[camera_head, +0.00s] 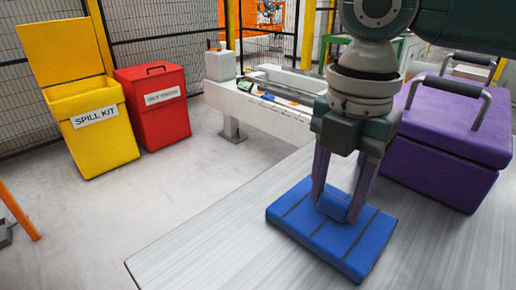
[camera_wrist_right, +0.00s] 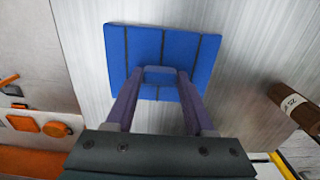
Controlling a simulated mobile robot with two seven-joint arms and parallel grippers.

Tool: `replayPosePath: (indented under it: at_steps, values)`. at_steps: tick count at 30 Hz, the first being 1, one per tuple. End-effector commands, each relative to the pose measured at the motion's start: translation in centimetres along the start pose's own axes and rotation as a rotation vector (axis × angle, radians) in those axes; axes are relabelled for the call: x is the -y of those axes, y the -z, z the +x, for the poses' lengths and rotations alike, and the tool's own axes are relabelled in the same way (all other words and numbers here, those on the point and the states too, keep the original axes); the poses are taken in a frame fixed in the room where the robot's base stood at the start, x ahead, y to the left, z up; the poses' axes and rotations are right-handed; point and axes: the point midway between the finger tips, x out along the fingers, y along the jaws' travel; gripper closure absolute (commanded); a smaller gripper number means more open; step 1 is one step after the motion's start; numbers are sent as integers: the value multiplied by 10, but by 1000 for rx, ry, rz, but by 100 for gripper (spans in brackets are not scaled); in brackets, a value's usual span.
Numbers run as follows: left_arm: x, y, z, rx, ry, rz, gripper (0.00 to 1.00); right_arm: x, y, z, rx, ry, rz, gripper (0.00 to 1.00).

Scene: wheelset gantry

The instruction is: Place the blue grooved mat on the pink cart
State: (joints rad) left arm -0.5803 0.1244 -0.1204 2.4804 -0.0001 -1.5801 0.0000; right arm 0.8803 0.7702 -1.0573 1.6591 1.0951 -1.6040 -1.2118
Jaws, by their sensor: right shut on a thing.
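The blue grooved mat (camera_head: 300,222) is a thick square slab with dark grooves and a blue grip piece on top. It appears flat, at the grey table (camera_head: 215,255); I cannot tell whether it touches it. My right gripper (camera_head: 336,203) comes down from above and is shut on the mat's grip piece. The right wrist view shows the mat (camera_wrist_right: 196,48) beyond the two purple fingers of my right gripper (camera_wrist_right: 162,76). No pink cart shows in either view. My left gripper is not in view.
A purple case (camera_head: 440,160) with handles stands close right of the mat. A yellow spill kit bin (camera_head: 100,140) and a red bin (camera_head: 160,118) stand on the floor at left. A white bench (camera_head: 265,115) is behind. The table's left part is clear. A brown labelled cylinder (camera_wrist_right: 287,100) shows in the wrist view.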

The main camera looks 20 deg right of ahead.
Motion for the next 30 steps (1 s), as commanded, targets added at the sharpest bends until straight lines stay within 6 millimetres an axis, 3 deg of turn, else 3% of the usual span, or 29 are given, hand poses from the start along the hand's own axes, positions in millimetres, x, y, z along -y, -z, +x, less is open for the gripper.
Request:
replayPosePath:
  at_steps: [7,8,15,24,30]
  values:
    - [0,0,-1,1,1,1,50,0,0,2,-1,0,1,100]
    - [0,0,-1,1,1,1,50,0,0,2,-1,0,1,44]
    - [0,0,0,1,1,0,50,0,0,1,-1,-1,1,17]
    - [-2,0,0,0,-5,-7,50,0,0,-2,1,-2,1,16]
    - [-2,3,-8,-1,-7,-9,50,-1,-1,-34,1,-5,1,16]
